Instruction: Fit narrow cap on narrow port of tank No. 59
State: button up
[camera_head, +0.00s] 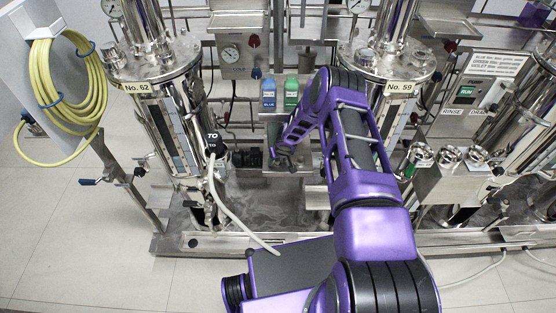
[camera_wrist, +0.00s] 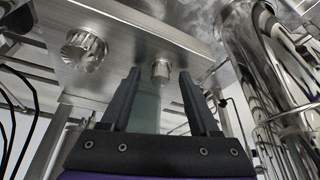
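My gripper (camera_head: 285,156) is low between the two tanks in the head view. In the wrist view my gripper (camera_wrist: 160,85) has its two dark fingers apart, and a grey-green shape shows between or behind them. A small ridged metal piece (camera_wrist: 160,70) is just beyond the fingertips on a steel plate, and a wider ridged one (camera_wrist: 86,50) is to its left. I cannot tell whether these are caps or ports. Tank No. 59 (camera_head: 391,108) stands behind my arm at the right, partly hidden; I cannot make out its narrow port.
Tank No. 62 (camera_head: 137,105) stands at left, with a black fitting (camera_head: 212,141) and pale hose (camera_head: 235,218) beside it. Blue (camera_head: 268,95) and green (camera_head: 291,94) bottles stand behind my gripper. A steel block with several round fittings (camera_head: 450,158) is at right.

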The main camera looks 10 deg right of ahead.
aim_at(278, 161)
grip_shut()
jog(key=shift+r, duration=0.15)
jog(key=shift+r, duration=0.35)
jog(key=shift+r, duration=0.15)
dwell(0.4)
jog(key=shift+w+r+p, duration=0.1)
jog(key=shift+r+p, duration=0.8)
jog(key=shift+r, duration=1.15)
